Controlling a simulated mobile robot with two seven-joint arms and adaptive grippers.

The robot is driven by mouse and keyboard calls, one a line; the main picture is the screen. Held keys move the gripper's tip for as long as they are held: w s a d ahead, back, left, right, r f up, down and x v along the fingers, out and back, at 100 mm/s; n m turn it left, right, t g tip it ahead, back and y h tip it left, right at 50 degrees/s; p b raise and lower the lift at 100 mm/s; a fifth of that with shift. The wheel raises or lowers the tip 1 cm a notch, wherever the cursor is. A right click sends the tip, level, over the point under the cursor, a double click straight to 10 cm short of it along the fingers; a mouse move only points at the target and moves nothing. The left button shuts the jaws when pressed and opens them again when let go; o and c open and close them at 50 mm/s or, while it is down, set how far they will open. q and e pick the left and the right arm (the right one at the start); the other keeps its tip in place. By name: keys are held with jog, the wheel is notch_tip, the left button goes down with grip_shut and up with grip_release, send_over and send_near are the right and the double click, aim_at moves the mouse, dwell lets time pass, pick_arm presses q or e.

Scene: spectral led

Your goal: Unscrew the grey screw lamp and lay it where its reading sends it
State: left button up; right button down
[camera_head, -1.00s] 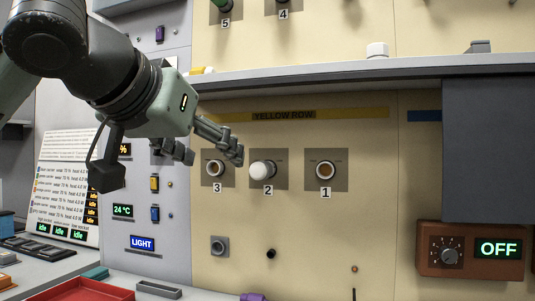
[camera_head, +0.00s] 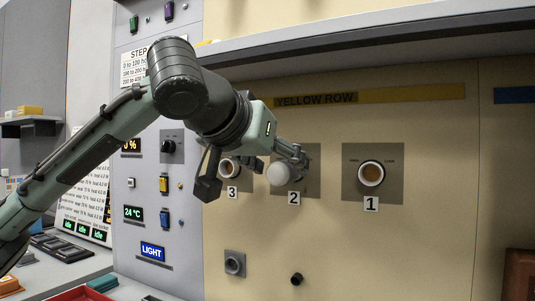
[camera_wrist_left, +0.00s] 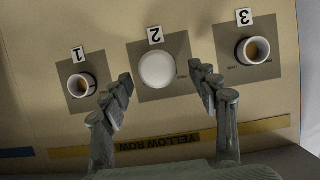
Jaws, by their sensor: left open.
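A pale grey-white round lamp (camera_head: 278,174) sits in the socket numbered 2 on the yellow-row panel. It also shows in the wrist view (camera_wrist_left: 157,71), face on. My left gripper (camera_head: 280,163) is open in front of it. In the wrist view the two fingers (camera_wrist_left: 160,76) stand on either side of the lamp, with gaps and nothing held. Sockets 1 (camera_head: 371,174) and 3 (camera_head: 229,167) show orange-brown insides and hold no lamp. My right gripper is out of view.
A grey shelf (camera_head: 380,32) juts out above the row. A left-hand panel carries a LIGHT display (camera_head: 153,251) and a 24 °C display (camera_head: 133,213). A red tray (camera_head: 80,294) lies low at the left. The panel below the sockets is mostly clear.

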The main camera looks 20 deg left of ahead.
pick_arm(q)
jog(key=shift+x, duration=0.9)
jog(key=shift+c, duration=0.4)
